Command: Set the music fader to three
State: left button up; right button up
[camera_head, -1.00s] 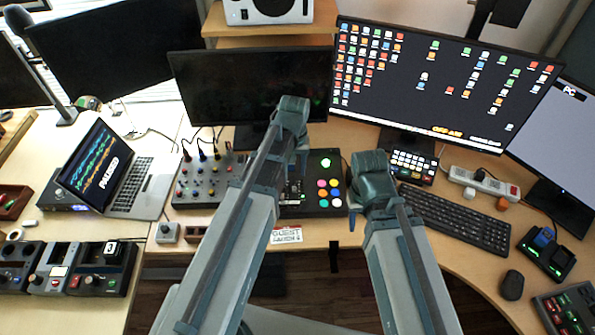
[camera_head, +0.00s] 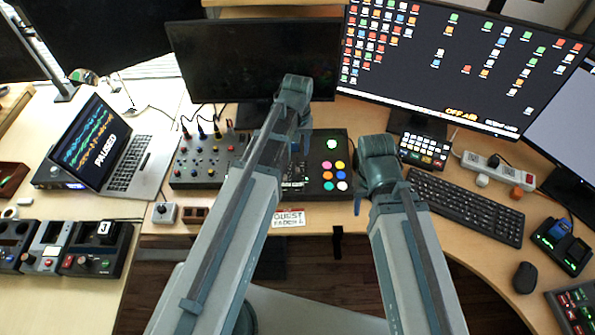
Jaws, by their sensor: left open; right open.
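A black console (camera_head: 322,139) with coloured round buttons stands at the middle of the desk. Its fader section (camera_head: 297,183) shows partly beside my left arm, which covers much of it. I cannot make out which fader is the music one, or its setting. A paper label (camera_head: 288,218) at the desk's front edge appears to read "GUEST FADER 4". My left gripper (camera_head: 302,146) is over the console's left part, open, its tips mostly hidden by my arm. My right gripper (camera_head: 357,203) is open just right of the console's coloured buttons, apart from my left one.
A knob mixer (camera_head: 207,160) stands left of the console, and a laptop (camera_head: 110,150) reading "PAUSED" further left. A small joystick box (camera_head: 164,213) sits near the front edge. Right are a button pad (camera_head: 424,152), keyboard (camera_head: 465,206), power strip (camera_head: 488,171) and mouse (camera_head: 525,277).

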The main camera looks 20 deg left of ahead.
aim_at(297, 170)
pick_arm(q)
notch_tip(297, 170, down, 9)
jog(key=b, duration=0.8)
jog(key=shift+f, duration=0.1)
grip_shut()
dwell(0.7)
jog(key=shift+s, duration=0.1)
